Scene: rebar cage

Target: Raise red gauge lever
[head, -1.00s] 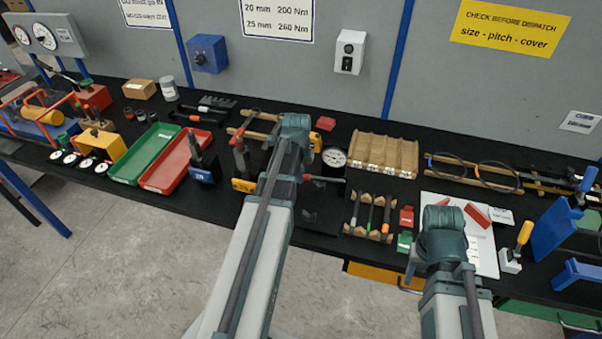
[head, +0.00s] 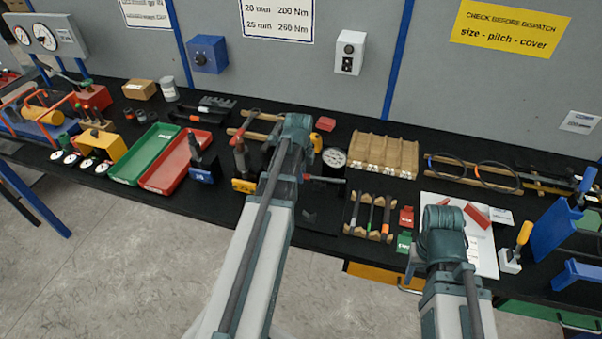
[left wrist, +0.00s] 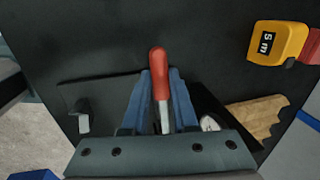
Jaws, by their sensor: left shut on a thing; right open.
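The red gauge lever (left wrist: 158,64) shows in the left wrist view, with a red grip and a bare metal shaft. My left gripper (left wrist: 160,78) is shut on it, one blue finger on each side of the shaft and the red end projecting beyond the fingertips. A round white dial (head: 334,158) stands beside my left arm in the head view; part of it shows in the left wrist view (left wrist: 209,123). In the head view my left jaws are hidden by the arm. My right gripper (head: 443,236) is open over the white board; its fingers are largely hidden by its wrist.
A yellow tape measure (left wrist: 275,42) lies near the lever. A wooden rack (head: 383,153) stands right of the dial, with a smaller rack of tools (head: 369,218) in front. Green (head: 146,154) and red (head: 176,162) trays lie to the left. The white board (head: 487,255) is under my right arm.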

